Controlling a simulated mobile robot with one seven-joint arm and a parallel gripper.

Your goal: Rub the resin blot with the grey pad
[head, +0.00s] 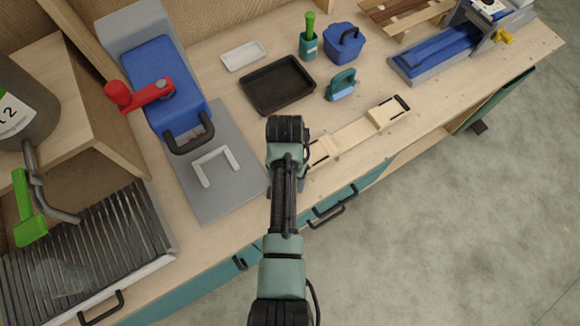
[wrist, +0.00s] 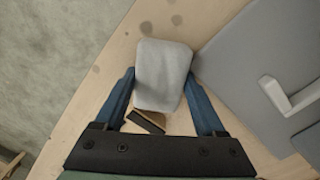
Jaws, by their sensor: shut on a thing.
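The grey pad (wrist: 163,58) is a light grey, rounded block between the two blue fingers of my gripper (wrist: 160,80) in the wrist view. The fingers are shut on its sides. The wrist view shows several brownish spots on the wooden bench just beyond the pad, one of them a dark spot (wrist: 145,28) near its far edge. I cannot tell which is the resin blot, or whether the pad touches the wood. Any mark under the pad is hidden. In the head view my arm hides the pad and most of my gripper.
A grey plate (wrist: 262,75) lies right of the pad, with a light handle (wrist: 272,92). In the head view, a black tray (head: 277,85), a teal block with a handle (head: 341,84) and a wooden strip (head: 350,135) lie around my arm. The bench front edge is close.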

